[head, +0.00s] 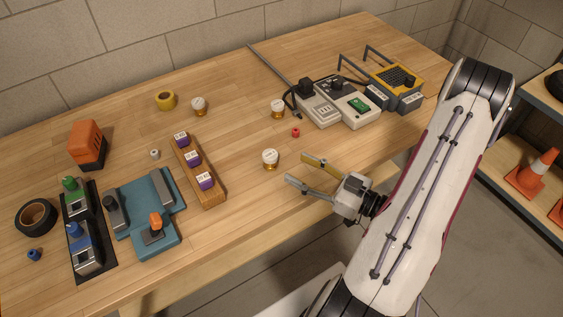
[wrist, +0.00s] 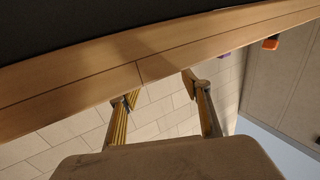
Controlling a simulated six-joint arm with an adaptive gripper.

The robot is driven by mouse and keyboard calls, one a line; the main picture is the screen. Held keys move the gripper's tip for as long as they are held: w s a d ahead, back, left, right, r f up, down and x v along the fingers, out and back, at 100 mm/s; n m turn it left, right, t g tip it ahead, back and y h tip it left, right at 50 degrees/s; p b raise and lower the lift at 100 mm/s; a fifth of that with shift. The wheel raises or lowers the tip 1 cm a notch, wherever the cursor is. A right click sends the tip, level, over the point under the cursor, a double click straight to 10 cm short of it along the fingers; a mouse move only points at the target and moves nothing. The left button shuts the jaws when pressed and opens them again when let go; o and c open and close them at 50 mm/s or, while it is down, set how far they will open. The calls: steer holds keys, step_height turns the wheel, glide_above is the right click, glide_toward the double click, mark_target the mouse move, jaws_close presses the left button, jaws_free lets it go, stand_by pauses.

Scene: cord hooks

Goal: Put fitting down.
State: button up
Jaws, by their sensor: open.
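Three small white-topped pieces with brass-coloured bases stand on the wooden table: one (head: 270,158) near the front edge, one (head: 277,108) farther back, and one (head: 198,105) at the back left. I cannot tell which one is the fitting. My gripper (head: 296,168) is open and empty at the table's front edge, its two yellow-lined fingers pointing left, just right of the nearest piece and apart from it. In the wrist view my open gripper (wrist: 159,86) shows nothing between its fingers, with the wooden table edge (wrist: 60,90) beyond them.
A wooden block (head: 213,190) with purple-labelled parts lies left of the nearest piece. A blue fixture (head: 175,215) and a black tray (head: 97,262) stand farther left. Grey devices (head: 325,110) and a yellow-grey unit (head: 405,92) stand back right. A small red piece (head: 295,132) lies between.

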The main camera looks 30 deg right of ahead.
mark_target(270, 160)
steer(key=shift+w+a+r+n+y, duration=0.2)
steer(key=shift+w+r+n+y, duration=0.1)
steer(key=shift+r, duration=0.05)
steer(key=r+n+g, duration=0.1)
steer(key=w+r+n+g+y, duration=0.1)
steer(key=n, duration=0.1)
steer(key=w+r+n+y, duration=0.1)
steer(key=shift+w+a+r+g, duration=0.2)
steer(key=shift+a+g, duration=0.15)
steer(key=shift+g, duration=0.05)
steer(key=shift+w+a+r+n+g+y, duration=0.1)
steer(key=shift+w+r+n+g+y, duration=0.15)
steer(key=shift+n+g+y, duration=0.3)
steer(key=shift+w+r+n+g, duration=0.1)
steer(key=shift+n+g, duration=0.25)
steer(key=shift+g, duration=0.3)
steer(key=shift+d+g, duration=0.3)
steer(key=shift+g, duration=0.3)
steer(key=shift+d+f+g+h, duration=0.35)
steer(key=shift+d+f+g, duration=0.2)
steer(key=shift+f+g, duration=0.05)
steer(key=shift+s+d+f+m, duration=0.1)
steer(key=shift+s+f+m, duration=0.25)
steer(key=shift+m, duration=0.35)
steer(key=shift+w, duration=0.1)
steer(key=shift+x, duration=1.35)
